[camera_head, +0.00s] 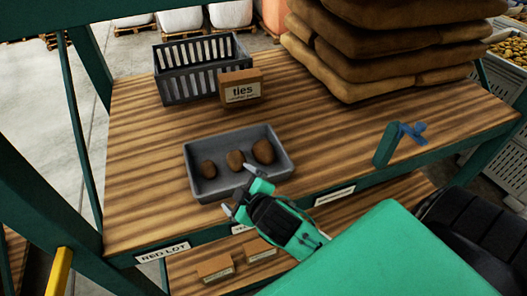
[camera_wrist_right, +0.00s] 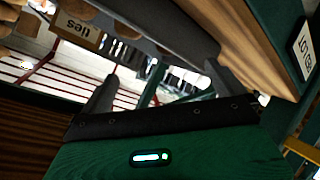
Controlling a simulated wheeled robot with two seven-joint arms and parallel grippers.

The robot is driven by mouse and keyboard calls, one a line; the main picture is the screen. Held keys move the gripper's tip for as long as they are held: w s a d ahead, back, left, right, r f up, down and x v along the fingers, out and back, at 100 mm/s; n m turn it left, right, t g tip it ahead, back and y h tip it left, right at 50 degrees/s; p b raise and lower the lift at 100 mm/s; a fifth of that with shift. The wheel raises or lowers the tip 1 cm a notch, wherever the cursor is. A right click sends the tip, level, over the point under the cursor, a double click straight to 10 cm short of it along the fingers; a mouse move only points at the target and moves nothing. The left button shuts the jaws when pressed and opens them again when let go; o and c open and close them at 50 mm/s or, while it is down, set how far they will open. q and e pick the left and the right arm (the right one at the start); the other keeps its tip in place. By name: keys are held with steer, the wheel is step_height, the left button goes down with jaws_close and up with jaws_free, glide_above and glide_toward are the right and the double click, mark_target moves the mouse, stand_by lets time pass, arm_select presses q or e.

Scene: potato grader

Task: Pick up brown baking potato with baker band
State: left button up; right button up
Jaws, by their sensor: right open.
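Three brown potatoes lie apart in a shallow grey tray (camera_head: 196,191) on the wooden table. The largest potato (camera_head: 263,152) is at the right, a middle-sized potato (camera_head: 235,160) is in the centre, and the smallest potato (camera_head: 208,169) is at the left. I cannot make out a band on any of them. My right gripper (camera_head: 238,189) is open and empty at the tray's front edge, its fingers pointing toward the tray. In the right wrist view the open fingers (camera_wrist_right: 165,88) have nothing between them. My left gripper is not in view.
A cardboard box marked "ties" (camera_head: 240,88) stands behind the tray, beside a dark slatted crate (camera_head: 180,85). Stacked brown sacks (camera_head: 350,62) fill the back right. The table's left side is clear.

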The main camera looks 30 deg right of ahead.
steer(key=w+a+r+n+t+y, duration=0.3)
steer(key=w+a+r+n+y, duration=0.1)
steer(key=r+n, duration=0.25)
steer(key=w+a+r+n+t+y, duration=0.3)
steer(key=w+a+r+n, duration=0.15)
steer(key=r, duration=0.25)
steer(key=a+r+n+g+y, duration=0.35)
steer(key=n+y, duration=0.45)
steer(key=n, duration=0.3)
steer(key=n+g+h, duration=1.3)
steer(key=n+g, duration=0.2)
steer(key=n, duration=0.8)
glide_toward(264, 146)
steer(key=f+p, duration=0.1)
steer(key=f, duration=0.1)
steer(key=a+f+p, duration=0.1)
steer(key=f, duration=0.1)
steer(key=f+p, duration=0.1)
steer(key=f, duration=0.2)
steer(key=shift+a, duration=0.25)
step_height(264, 146, down, 4)
steer(key=p, duration=0.3)
steer(key=shift+a+r, duration=0.1)
steer(key=shift+a, duration=0.05)
steer(key=shift+a+f+p, duration=0.1)
steer(key=shift+f+p, duration=0.25)
steer(key=shift+f, duration=0.35)
steer(key=c, duration=0.9)
steer(key=shift+c, duration=0.6)
